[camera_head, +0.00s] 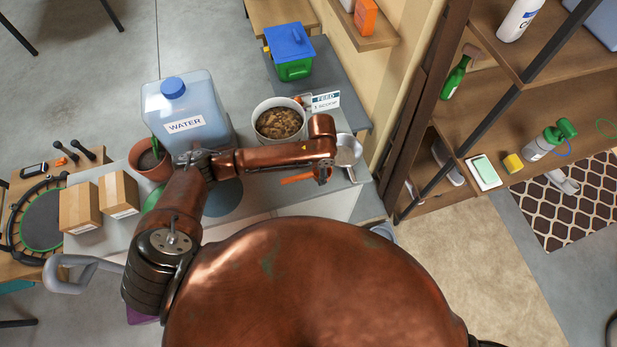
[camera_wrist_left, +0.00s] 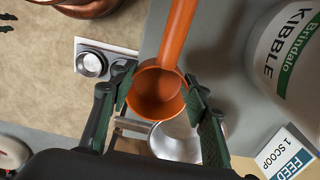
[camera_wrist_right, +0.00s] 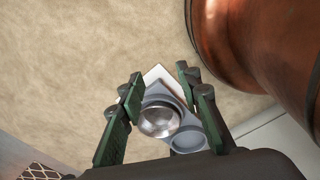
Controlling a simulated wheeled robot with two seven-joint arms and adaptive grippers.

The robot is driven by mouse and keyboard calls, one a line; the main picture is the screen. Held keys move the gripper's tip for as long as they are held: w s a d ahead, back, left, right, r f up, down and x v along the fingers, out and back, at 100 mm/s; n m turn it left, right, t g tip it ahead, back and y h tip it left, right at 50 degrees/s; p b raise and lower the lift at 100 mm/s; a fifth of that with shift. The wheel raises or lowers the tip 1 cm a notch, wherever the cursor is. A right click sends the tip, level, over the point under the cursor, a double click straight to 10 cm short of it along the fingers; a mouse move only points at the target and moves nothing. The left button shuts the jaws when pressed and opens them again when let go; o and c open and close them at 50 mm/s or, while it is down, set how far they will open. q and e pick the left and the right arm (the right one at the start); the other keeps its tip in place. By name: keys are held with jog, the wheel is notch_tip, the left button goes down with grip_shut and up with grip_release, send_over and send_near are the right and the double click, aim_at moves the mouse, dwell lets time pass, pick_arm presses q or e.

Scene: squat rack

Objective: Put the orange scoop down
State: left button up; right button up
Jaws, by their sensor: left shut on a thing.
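The orange scoop (camera_wrist_left: 157,92) is in my left gripper (camera_wrist_left: 163,98), its cup between the two green-padded fingers. In the head view, its orange handle (camera_head: 298,178) points left below my forearm, and my left gripper (camera_head: 323,172) is over the grey counter's right end. I cannot tell whether the scoop touches anything below. My right gripper (camera_wrist_right: 155,105) is open and empty; it is not visible in the head view.
A kibble bucket (camera_head: 279,121) and a FEED sign (camera_head: 325,102) stand behind my left forearm. A water jug (camera_head: 186,112) and plant pot (camera_head: 150,160) stand to the left. Shelves (camera_head: 500,110) rise at right.

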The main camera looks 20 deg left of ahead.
aim_at(308, 183)
pick_arm(q)
jog(key=shift+a+f, duration=0.9)
jog(key=shift+f, duration=0.3)
jog(key=shift+a+f, duration=0.35)
jog(key=shift+f, duration=0.1)
jog(key=f, duration=0.1)
jog(key=a+f, duration=0.1)
jog(key=f, duration=0.1)
jog(key=shift+a+f, duration=0.2)
jog(key=shift+f, duration=0.6)
pick_arm(e)
jog(key=shift+w+r, duration=0.1)
jog(key=shift+w, duration=0.65)
pick_arm(q)
jog(key=shift+f, duration=0.15)
jog(key=o, duration=1.2)
